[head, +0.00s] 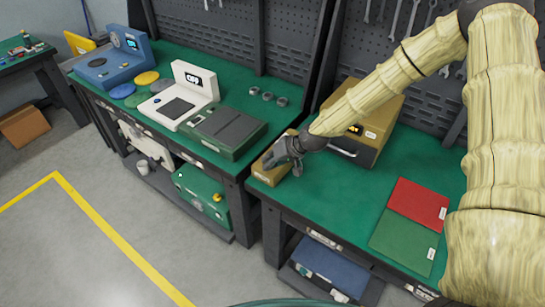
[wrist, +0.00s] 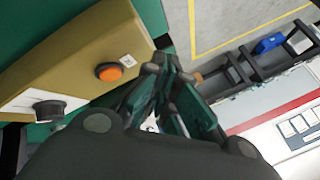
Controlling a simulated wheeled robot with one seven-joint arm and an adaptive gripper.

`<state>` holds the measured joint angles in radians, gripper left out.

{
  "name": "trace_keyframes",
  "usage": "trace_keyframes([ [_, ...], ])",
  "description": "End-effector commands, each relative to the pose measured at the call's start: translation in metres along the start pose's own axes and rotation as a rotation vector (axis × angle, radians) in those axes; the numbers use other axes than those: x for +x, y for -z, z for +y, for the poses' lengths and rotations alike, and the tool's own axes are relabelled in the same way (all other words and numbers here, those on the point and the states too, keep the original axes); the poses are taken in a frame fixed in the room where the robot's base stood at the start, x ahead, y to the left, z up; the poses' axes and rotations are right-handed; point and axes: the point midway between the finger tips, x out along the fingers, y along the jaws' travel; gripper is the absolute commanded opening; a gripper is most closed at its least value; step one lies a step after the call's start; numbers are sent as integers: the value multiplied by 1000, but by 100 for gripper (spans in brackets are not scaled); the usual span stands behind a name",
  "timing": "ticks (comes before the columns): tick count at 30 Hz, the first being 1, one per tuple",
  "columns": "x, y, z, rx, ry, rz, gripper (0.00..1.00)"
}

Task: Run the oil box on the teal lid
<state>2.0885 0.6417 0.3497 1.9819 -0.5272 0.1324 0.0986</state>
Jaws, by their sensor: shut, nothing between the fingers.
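My gripper (head: 287,152) is shut and empty, low over the near left corner of the right bench, at a small tan box (head: 268,172). The wrist view shows my closed fingers (wrist: 163,68) just right of a tan box (wrist: 75,60) with an orange button (wrist: 108,72) and a dark knob (wrist: 48,110). I cannot tell if the fingertips touch it. A larger tan unit (head: 385,108) with a lit amber display and a dark front handle stands behind my gripper. I cannot tell which is the oil box.
The left bench holds a blue machine (head: 112,65), yellow discs (head: 147,78), a white scale (head: 180,100), a green case (head: 225,130) and small metal cups (head: 267,97). Red (head: 417,204) and green (head: 403,240) folders lie on the right bench. Pegboards rise behind.

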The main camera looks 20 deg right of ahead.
Motion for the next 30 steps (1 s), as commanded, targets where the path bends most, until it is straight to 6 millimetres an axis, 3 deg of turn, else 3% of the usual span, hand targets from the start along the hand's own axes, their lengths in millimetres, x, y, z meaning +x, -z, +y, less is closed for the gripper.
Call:
trace_keyframes([
  [1, -12, 22, -1, -4, 8, 24, 0],
  [3, -24, 47, -1, -14, 16, 50, 0],
  [9, -49, 89, -1, -32, 29, 95, 0],
  [15, -55, 98, 1, -36, 30, 104, 0],
  [30, -48, 94, 4, -36, 30, 104, 0],
])
